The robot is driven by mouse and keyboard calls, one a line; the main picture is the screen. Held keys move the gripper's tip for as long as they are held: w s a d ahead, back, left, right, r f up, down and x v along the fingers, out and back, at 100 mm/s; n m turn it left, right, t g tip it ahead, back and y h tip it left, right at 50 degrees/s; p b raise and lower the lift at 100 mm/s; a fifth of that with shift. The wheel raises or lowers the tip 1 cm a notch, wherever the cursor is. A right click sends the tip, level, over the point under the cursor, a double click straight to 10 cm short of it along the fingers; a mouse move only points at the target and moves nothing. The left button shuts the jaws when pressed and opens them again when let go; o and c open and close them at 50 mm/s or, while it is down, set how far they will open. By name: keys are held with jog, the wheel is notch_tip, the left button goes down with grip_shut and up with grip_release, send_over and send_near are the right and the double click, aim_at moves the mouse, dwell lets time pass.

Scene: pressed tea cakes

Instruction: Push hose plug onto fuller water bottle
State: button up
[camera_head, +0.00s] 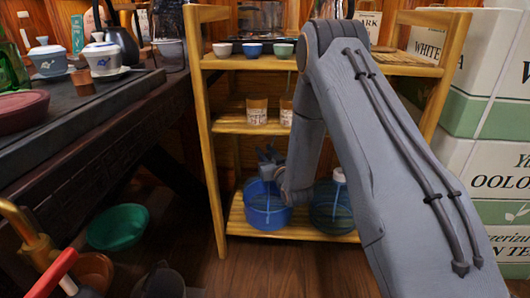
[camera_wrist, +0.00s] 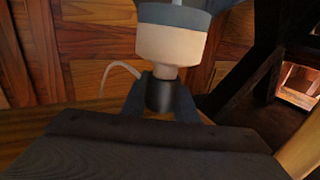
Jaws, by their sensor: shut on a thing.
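Two round blue water bottles stand on the bottom shelf in the head view. The left bottle (camera_head: 268,212) looks brighter and more solidly blue; the right bottle (camera_head: 330,212) looks darker and clearer and has a white top (camera_head: 339,175). My arm partly covers the right one. My gripper (camera_head: 268,160) is at the top of the left bottle and hides its neck. In the wrist view my gripper (camera_wrist: 160,95) is shut on a dark cylindrical hose plug (camera_wrist: 159,96). A cream collar (camera_wrist: 170,46) with a blue-grey part lines up with it; whether they touch is unclear.
A pale thin hose (camera_wrist: 118,67) curves beside the plug. The wooden shelf rack (camera_head: 205,120) has posts and a middle shelf above the bottles. Stacked boxes (camera_head: 490,160) stand right; a dark table (camera_head: 90,125) stands left. A green basin (camera_head: 118,226) lies on the floor.

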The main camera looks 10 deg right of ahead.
jog(key=shift+f, duration=0.75)
dwell(0.8)
jog(key=o, duration=1.1)
jog(key=shift+o, duration=0.2)
